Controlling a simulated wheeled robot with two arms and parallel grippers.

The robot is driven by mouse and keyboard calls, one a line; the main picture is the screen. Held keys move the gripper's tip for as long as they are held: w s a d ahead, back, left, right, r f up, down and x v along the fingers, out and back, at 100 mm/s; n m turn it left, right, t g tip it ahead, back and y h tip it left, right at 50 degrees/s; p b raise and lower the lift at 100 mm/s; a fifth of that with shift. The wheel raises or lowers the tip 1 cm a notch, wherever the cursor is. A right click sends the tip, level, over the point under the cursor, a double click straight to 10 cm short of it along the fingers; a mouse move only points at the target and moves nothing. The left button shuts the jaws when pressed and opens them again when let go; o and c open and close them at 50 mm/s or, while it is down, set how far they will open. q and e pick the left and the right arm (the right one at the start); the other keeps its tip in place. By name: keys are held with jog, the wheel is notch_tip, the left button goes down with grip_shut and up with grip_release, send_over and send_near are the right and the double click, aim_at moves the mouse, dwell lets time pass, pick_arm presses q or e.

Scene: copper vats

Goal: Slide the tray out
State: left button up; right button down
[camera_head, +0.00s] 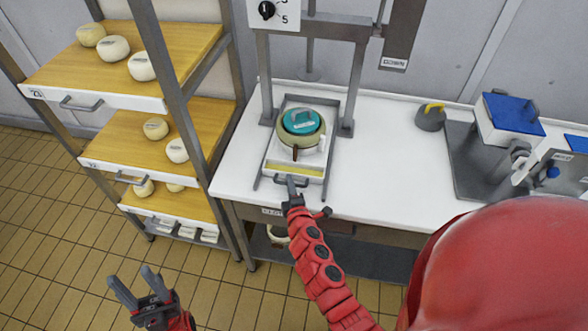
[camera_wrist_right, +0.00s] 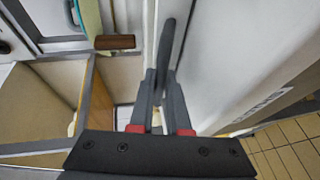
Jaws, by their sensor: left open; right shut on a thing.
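The pale tray (camera_head: 312,180) lies on the white table beneath the press frame, between grey side rails. A round mould (camera_head: 284,133) with a teal lid (camera_head: 302,121) stands on it. My right gripper (camera_head: 291,187) is at the tray's front edge. In the right wrist view its fingers (camera_wrist_right: 159,98) are closed on a dark bar, the tray's handle (camera_wrist_right: 167,42). In the head view the fingers partly hide this handle. My left gripper (camera_head: 138,288) is open and empty above the tiled floor at lower left, away from the tray.
A shelf rack (camera_head: 190,92) with round cheeses on wooden boards stands left of the table. The press frame (camera_head: 350,92) rises around the tray. A grey weight (camera_head: 430,118) and blue-topped equipment (camera_head: 512,112) stand right. Table is clear between the press and weight.

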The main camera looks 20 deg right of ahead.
aim_at(286, 199)
jog(key=s+a, duration=0.1)
jog(key=s+a+b, duration=0.1)
jog(key=s, duration=0.1)
jog(key=s+a, duration=0.1)
jog(key=shift+s+f+b, duration=0.15)
jog(key=shift+b, duration=0.15)
jog(key=shift+s+a, duration=0.2)
jog(key=shift+s, duration=0.1)
jog(key=c, duration=1.2)
grip_release()
jog(key=shift+o, duration=0.2)
jog(key=b+v, duration=0.2)
jog(key=v, duration=1.5)
jog(key=shift+b, duration=0.4)
